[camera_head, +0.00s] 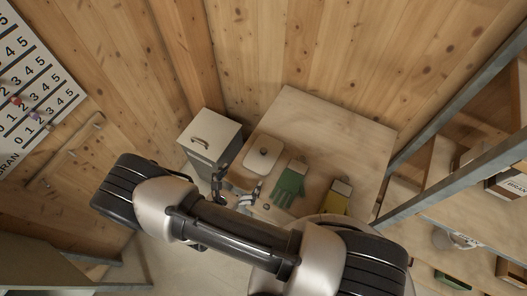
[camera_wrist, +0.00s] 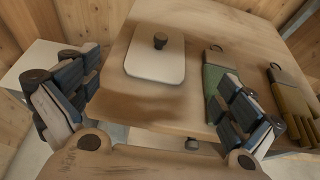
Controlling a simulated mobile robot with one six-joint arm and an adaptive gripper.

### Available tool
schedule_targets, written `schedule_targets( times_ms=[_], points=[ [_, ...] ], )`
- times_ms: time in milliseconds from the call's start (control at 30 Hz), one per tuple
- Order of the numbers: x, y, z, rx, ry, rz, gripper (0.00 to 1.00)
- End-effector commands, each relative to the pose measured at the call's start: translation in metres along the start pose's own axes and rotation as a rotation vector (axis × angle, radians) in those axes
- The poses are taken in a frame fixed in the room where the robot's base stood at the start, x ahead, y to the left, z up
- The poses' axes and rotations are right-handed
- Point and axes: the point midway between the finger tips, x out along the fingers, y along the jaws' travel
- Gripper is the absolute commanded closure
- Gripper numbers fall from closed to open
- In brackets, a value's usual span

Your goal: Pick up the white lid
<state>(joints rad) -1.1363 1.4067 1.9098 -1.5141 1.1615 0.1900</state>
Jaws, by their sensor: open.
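The white lid (camera_head: 263,154) is a flat rounded square with a dark knob in its middle. It lies flat on the left part of the wooden table (camera_head: 335,130). In the wrist view the lid (camera_wrist: 155,58) lies beyond my gripper, its near edge facing me. My gripper (camera_wrist: 160,118) is open and empty, with its fingers spread wide and the lid ahead between them, apart from it. In the head view my gripper (camera_head: 240,192) is at the table's near edge, partly hidden by my arm.
A green glove (camera_head: 289,186) lies right of the lid, and a yellow glove (camera_head: 335,201) farther right. A white-topped bin (camera_head: 210,133) with a handle stands left of the table. A metal-framed shelf (camera_head: 450,160) stands at the right. The table's back is clear.

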Motion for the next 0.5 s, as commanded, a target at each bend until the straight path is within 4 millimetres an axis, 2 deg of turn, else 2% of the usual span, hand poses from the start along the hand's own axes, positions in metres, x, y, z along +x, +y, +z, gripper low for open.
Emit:
schedule_targets(
  times_ms=[400,500],
  points=[
    [0.087,-0.003,-0.001,0.002,0.0,-0.008,0.0],
    [0.103,-0.002,0.0,0.002,0.0,-0.007,0.0]
  ],
)
